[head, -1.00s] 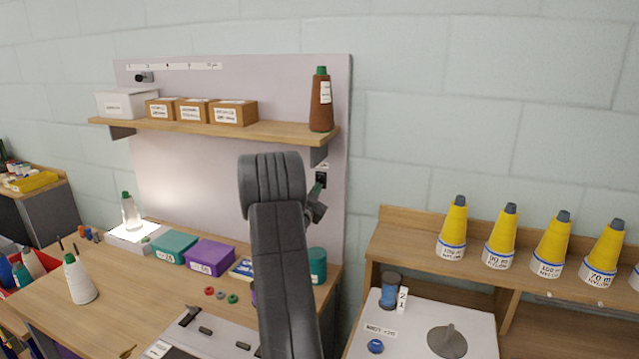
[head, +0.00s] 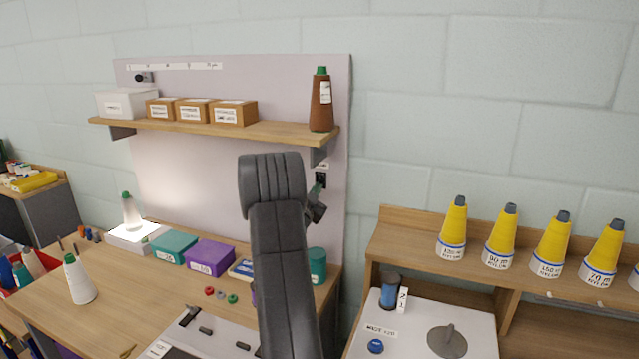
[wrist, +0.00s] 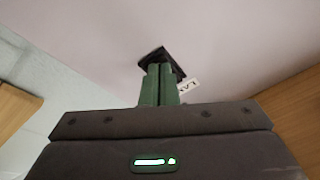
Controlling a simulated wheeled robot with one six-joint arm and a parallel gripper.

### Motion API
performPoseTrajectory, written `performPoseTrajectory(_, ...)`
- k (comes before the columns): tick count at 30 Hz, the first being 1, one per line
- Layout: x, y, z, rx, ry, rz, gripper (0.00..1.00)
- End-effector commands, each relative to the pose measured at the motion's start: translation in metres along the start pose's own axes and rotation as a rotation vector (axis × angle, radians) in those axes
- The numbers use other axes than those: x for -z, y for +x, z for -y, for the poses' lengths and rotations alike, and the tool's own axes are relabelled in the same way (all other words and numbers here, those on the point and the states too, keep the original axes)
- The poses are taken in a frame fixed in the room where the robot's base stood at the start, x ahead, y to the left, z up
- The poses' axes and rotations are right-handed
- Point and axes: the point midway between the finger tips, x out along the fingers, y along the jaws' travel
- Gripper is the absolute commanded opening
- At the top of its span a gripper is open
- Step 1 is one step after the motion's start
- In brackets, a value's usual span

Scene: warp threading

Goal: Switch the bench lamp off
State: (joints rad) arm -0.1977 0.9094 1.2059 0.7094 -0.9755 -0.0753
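The lamp switch (head: 321,180) is a small dark plate on the pale back panel, right of my forearm. In the wrist view the dark switch plate (wrist: 166,60) lies straight beyond my fingertips, with a small white label (wrist: 188,86), partly hidden, beside it. My gripper (wrist: 160,72) has its two green fingers side by side with only a thin seam between them, shut and empty. The tips overlap the plate; whether they touch it I cannot tell, and its rocker is hidden. A bright glow lights the panel above the white light box (head: 118,246) at the left, so that light is on.
A wooden shelf (head: 215,131) with boxes and a brown cone (head: 321,104) hangs above the switch. Teal and purple boxes (head: 209,256) stand on the bench below. A wooden rack with yellow cones (head: 501,238) stands to the right.

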Motion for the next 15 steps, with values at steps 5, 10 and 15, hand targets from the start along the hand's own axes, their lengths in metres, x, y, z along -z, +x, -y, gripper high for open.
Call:
performPoseTrajectory(5,0.003,0.0,0.001,0.002,0.001,-0.006,0.0)
performPoseTrajectory(10,0.003,-0.013,0.002,0.002,0.001,-0.004,0.0)
performPoseTrajectory(15,0.005,-0.026,0.003,0.002,0.001,-0.002,0.0)
